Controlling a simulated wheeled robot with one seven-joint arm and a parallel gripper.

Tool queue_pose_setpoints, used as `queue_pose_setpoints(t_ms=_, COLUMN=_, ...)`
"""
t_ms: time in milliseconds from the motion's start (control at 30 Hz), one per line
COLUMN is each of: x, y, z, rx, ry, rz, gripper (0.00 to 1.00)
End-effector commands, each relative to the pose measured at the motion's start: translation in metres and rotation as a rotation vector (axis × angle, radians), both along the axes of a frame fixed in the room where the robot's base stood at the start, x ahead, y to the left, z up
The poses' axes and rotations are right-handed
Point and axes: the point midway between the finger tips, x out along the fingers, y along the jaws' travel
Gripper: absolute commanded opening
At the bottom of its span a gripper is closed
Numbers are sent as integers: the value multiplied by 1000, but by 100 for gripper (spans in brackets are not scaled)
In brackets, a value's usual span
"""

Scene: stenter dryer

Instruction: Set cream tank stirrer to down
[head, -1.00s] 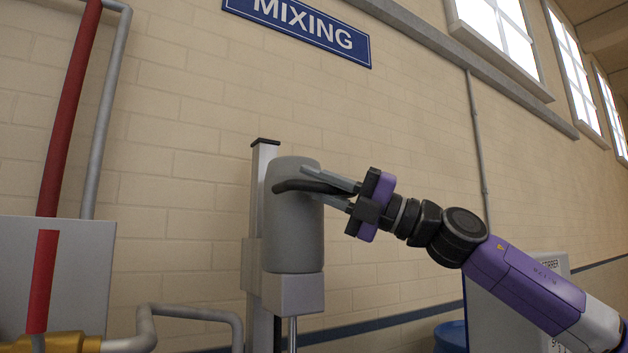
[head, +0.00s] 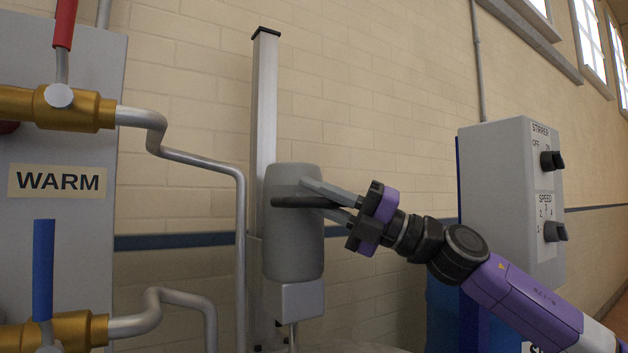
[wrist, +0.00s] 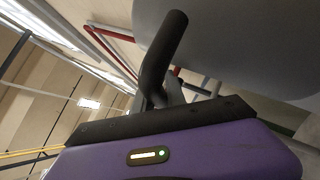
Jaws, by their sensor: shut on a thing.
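The stirrer is a grey cylindrical motor housing (head: 293,240) on an upright metal column (head: 265,110) against the brick wall. A small grey block and a thin shaft (head: 293,335) show below the housing. A dark curved handle (head: 300,202) sticks out from the housing's front. My gripper (head: 325,195) reaches in from the right and is shut on this handle. In the wrist view the dark handle (wrist: 168,55) rises from between the fingers, beside the grey housing (wrist: 240,40). The tank below is mostly out of view.
A grey panel labelled WARM (head: 57,182) with brass valves, a red lever and a blue lever (head: 43,270) stands at left. Bent grey pipes (head: 190,172) run near the column. A control box (head: 510,200) with STIRRER and SPEED knobs stands at right, behind my arm.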

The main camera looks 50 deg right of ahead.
Motion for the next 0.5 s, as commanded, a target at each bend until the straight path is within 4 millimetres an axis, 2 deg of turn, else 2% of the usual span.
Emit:
queue_pose_setpoints(t_ms=33, x=0, y=0, z=-11, rx=0, ry=1, rz=1, gripper=0)
queue_pose_setpoints(t_ms=133, x=0, y=0, z=-18, rx=0, ry=1, rz=1, gripper=0)
queue_pose_setpoints(t_ms=500, x=0, y=1, z=-25, rx=-1, ry=5, rz=3, gripper=0)
